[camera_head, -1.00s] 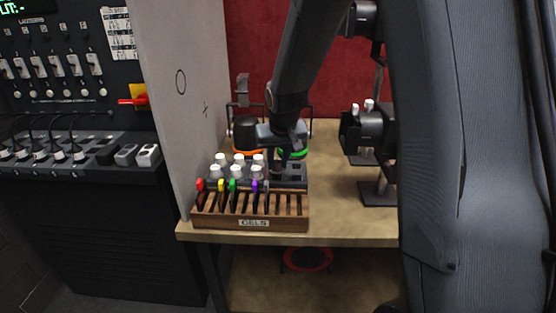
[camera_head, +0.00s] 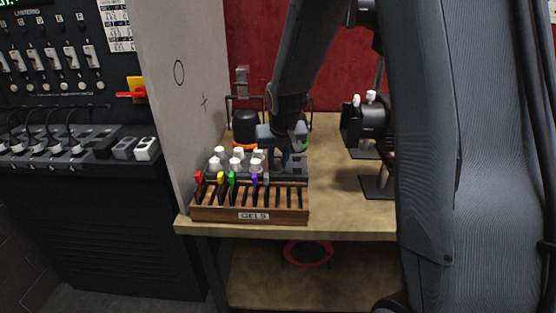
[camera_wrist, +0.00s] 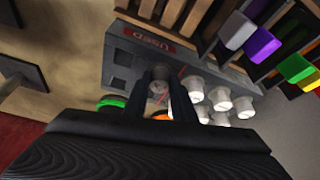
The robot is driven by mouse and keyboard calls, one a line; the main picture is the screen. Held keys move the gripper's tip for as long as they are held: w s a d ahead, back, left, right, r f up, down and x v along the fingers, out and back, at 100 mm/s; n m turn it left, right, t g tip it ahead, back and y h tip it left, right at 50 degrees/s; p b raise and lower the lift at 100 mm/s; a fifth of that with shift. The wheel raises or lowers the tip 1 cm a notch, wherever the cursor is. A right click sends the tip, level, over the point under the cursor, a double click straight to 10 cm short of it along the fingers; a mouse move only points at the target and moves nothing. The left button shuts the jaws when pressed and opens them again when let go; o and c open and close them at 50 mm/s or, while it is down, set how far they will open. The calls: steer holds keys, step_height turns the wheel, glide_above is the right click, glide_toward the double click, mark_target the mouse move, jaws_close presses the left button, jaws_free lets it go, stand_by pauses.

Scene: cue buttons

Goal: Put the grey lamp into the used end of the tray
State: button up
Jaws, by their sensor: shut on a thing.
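My gripper (camera_head: 287,158) is over the right part of the dark grey tray (camera_head: 298,172), behind the wooden rack. In the wrist view my gripper (camera_wrist: 164,90) is shut on a small pale grey lamp (camera_wrist: 158,85) between its fingertips. The tray (camera_wrist: 135,50) has a red USED label (camera_wrist: 152,38) on its side at the end near the gripper. Empty square sockets (camera_wrist: 120,58) lie beside the held lamp at that end. Several white-topped lamps (camera_head: 238,158) stand in the tray's left part. I cannot tell if the held lamp touches the tray.
A wooden rack labelled GELS (camera_head: 253,215), with coloured gels, stands in front of the tray. A black device with an orange ring (camera_head: 245,127) is behind it. Lamp stands (camera_head: 377,185) are to the right. A grey partition (camera_head: 190,100) borders the left. Bare bench (camera_head: 340,215) lies right of the rack.

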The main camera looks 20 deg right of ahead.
steer(key=o, duration=1.2)
steer(key=shift+c, duration=0.2)
steer(key=b+v, duration=0.1)
steer(key=v, duration=0.6)
steer(key=shift+r, duration=0.4)
steer(key=shift+s, duration=0.2)
